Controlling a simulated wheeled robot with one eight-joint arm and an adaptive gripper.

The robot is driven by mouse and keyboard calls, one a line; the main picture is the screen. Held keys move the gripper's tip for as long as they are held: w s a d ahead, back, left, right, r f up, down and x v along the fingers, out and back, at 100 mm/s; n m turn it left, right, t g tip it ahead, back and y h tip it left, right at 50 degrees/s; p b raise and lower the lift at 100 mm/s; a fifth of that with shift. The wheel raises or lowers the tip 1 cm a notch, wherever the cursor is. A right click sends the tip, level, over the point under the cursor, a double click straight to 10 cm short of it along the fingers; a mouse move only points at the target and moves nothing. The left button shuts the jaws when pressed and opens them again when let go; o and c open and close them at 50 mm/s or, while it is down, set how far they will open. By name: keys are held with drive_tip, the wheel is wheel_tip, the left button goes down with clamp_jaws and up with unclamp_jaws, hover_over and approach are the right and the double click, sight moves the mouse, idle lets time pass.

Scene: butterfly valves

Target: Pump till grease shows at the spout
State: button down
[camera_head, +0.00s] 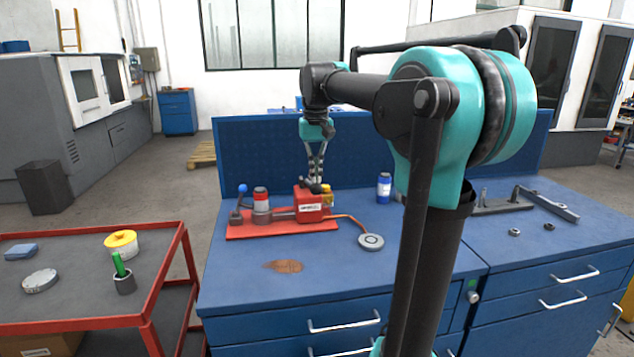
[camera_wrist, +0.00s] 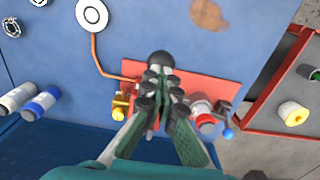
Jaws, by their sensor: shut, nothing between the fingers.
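The pump is a red unit (camera_head: 313,207) on a red base plate (camera_head: 245,230), which also shows in the wrist view (camera_wrist: 200,82). A red-and-white cylinder (camera_head: 261,199) and a lever with a blue ball knob (camera_head: 242,188) stand at its left. A yellow part (camera_wrist: 120,106) sits beside the red unit. My gripper (camera_head: 316,178) points down over the unit, shut and empty. In the wrist view its fingertips (camera_wrist: 160,82) are close to a black ball knob (camera_wrist: 160,59); I cannot tell if they touch. I cannot make out a spout or any grease there.
An orange hose runs from the pump to a grey disc (camera_head: 371,241) on the blue bench. A brown stain (camera_head: 284,266) lies in front. A blue can (camera_head: 384,188) stands behind right. A red-framed cart (camera_head: 80,322) stands at the left.

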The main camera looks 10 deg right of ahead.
sight(317, 193)
drive_tip(key=shift+s+f, duration=0.25)
drive_tip(key=shift+f, duration=1.15)
drive_tip(key=shift+s+f, duration=0.2)
drive_tip(key=shift+f, duration=1.2)
drive_tip(key=shift+w+r, duration=0.2)
drive_tip(key=shift+r, duration=1.05)
drive_tip(key=shift+w+r, duration=0.25)
drive_tip(key=shift+r, duration=1.05)
drive_tip(key=shift+w+r, duration=0.2)
drive_tip(key=shift+r, duration=1.05)
drive_tip(key=shift+r, duration=3)
